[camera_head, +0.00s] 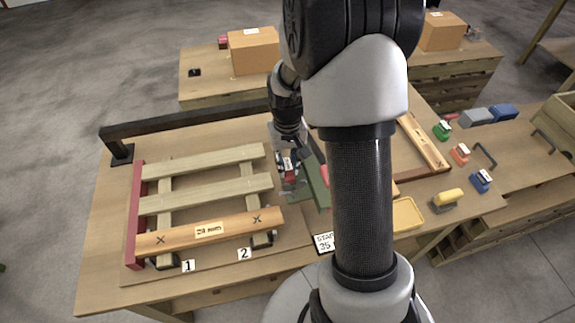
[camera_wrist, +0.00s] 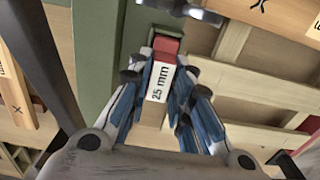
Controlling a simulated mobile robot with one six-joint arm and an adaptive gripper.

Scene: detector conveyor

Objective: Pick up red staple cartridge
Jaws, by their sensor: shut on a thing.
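The red staple cartridge (camera_wrist: 166,45) is a small block with a white "25 mm" label. In the wrist view it sits between the blue-padded fingers of my gripper (camera_wrist: 159,80), which is shut on it. In the head view my gripper (camera_head: 289,178) is above the main table, to the right of the slatted wooden frame (camera_head: 205,203) and beside a green part (camera_head: 316,183). The cartridge's label shows small there. I cannot tell whether the cartridge touches what is below it.
My arm hides the middle of the head view. Blue, orange and green blocks (camera_head: 481,181) and a yellow tray (camera_head: 408,214) are on the right. A black bar (camera_head: 190,123) runs along the table's back edge.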

